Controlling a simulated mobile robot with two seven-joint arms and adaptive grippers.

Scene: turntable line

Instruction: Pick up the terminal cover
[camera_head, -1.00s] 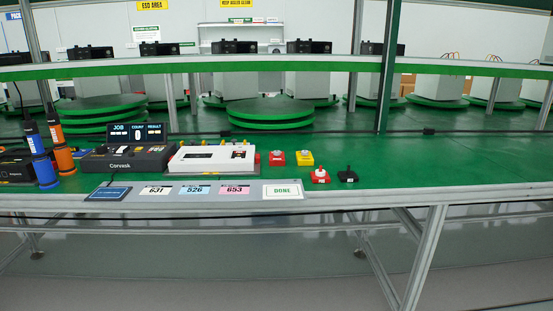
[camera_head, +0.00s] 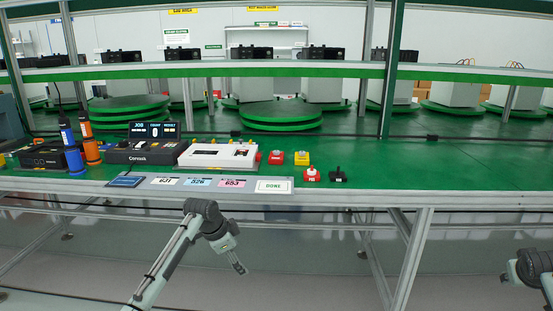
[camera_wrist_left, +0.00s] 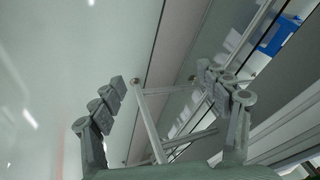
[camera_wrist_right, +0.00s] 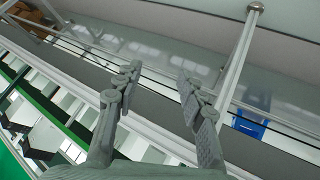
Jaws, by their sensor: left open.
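I cannot pick out a terminal cover for certain in any view. My left gripper (camera_head: 238,266) hangs in front of the bench, below its front edge, pointing down and empty. In the left wrist view its fingers (camera_wrist_left: 162,78) are spread apart, with only floor and bench frame beyond. In the right wrist view my right gripper (camera_wrist_right: 158,80) has its fingers apart with nothing between them. In the head view only part of my right arm shows at the right edge.
The green bench (camera_head: 420,160) carries a white box (camera_head: 217,154), a black Corvask unit (camera_head: 145,151), blue and orange drivers, and red and yellow buttons. A DONE card (camera_head: 273,186) lies on the front edge. Round green turntables (camera_head: 281,116) stand behind. The bench's right side is clear.

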